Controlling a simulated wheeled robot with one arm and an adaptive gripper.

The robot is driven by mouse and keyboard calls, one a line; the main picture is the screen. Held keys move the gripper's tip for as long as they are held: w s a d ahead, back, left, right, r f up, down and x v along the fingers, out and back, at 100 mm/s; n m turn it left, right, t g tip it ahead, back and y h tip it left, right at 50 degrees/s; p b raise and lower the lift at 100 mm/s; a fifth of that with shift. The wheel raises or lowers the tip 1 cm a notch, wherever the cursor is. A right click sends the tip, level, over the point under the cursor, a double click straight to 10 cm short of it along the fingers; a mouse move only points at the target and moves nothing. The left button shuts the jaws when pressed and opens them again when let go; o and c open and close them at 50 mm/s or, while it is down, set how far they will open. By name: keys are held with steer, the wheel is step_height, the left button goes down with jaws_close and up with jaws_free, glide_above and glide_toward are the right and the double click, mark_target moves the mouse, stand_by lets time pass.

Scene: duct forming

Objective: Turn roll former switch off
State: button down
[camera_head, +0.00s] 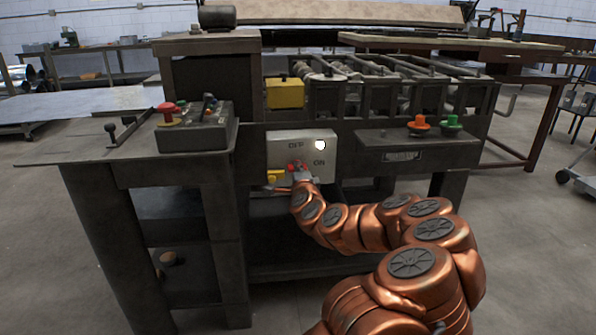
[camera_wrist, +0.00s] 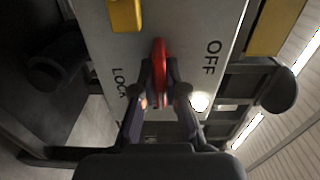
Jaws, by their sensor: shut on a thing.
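In the wrist view the panel (camera_wrist: 200,35) shows the words OFF and LOCK. A red switch handle (camera_wrist: 160,60) stands out from it; its red also shows in the head view (camera_head: 296,166). My gripper (camera_wrist: 162,85) is at the panel with its two fingers on either side of the red handle, shut on it. The fingers hide part of the handle and the panel behind. A round white light (camera_head: 320,145) shows on the panel.
A control box (camera_head: 195,128) with a red button stands on the left bench top. An orange knob (camera_head: 419,124) and a green knob (camera_head: 451,123) sit on the right ledge. A yellow block (camera_head: 285,93) is above the panel. Open floor lies in front.

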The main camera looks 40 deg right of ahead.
steer(key=n+b, duration=0.1)
steer(key=n, duration=0.7)
steer(key=shift+n, duration=0.4)
steer(key=n, duration=0.4)
steer(key=shift+n, duration=2.5)
steer(key=c, duration=1.2)
jaws_free()
